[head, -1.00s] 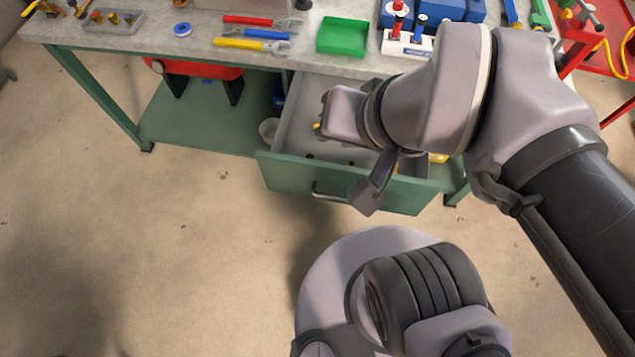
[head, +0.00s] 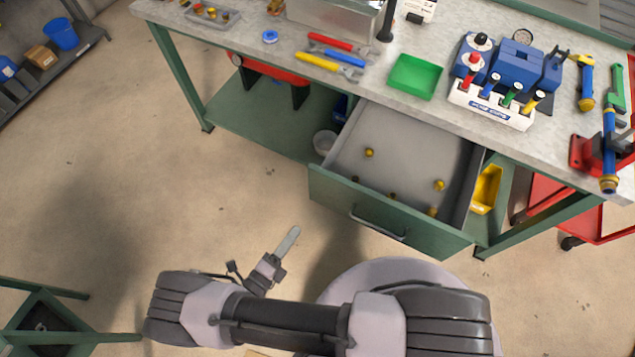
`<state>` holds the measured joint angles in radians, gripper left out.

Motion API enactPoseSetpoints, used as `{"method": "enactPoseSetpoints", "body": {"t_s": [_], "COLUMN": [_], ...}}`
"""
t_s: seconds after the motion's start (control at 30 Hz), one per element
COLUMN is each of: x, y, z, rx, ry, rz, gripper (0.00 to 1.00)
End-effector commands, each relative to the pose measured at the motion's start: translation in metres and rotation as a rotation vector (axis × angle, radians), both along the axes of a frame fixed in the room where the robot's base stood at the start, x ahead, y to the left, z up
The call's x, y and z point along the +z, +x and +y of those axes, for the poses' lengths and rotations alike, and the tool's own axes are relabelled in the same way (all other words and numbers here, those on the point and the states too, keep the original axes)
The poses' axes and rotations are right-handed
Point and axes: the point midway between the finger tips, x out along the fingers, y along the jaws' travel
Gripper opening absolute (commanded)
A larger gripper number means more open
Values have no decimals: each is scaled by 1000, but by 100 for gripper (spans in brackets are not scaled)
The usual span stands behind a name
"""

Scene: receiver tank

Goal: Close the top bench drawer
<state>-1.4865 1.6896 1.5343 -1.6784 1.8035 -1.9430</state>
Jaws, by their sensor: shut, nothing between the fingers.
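The top bench drawer (head: 335,190) is pulled well out from under the green-framed bench, with its grey inside showing. Its green front carries a bar handle (head: 378,225). Several small brass-coloured pieces (head: 369,152) lie in the drawer. My gripper (head: 290,238) is shut and empty. It appears in front of the drawer's left corner in the picture, apart from the drawer front and handle. The exact height of the gripper is hard to tell.
A yellow bin (head: 485,188) sits right of the drawer. A red cart (head: 550,200) stands at right, a green frame (head: 45,325) at lower left.

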Motion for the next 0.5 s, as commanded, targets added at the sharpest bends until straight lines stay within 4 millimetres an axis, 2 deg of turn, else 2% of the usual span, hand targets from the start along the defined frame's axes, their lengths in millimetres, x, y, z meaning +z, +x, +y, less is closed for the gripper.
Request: {"method": "enactPoseSetpoints", "body": {"t_s": [0.07,0.17,0.27,0.5], "x": [-14,-20,-20,-21], "y": [-6,-5,8,55], "z": [-2,-5,-11,-34], "rx": [80,113,110,105], "ry": [-86,-127,-127,-127], "rz": [13,19,19,20], "gripper": [0,0,0,0]}}
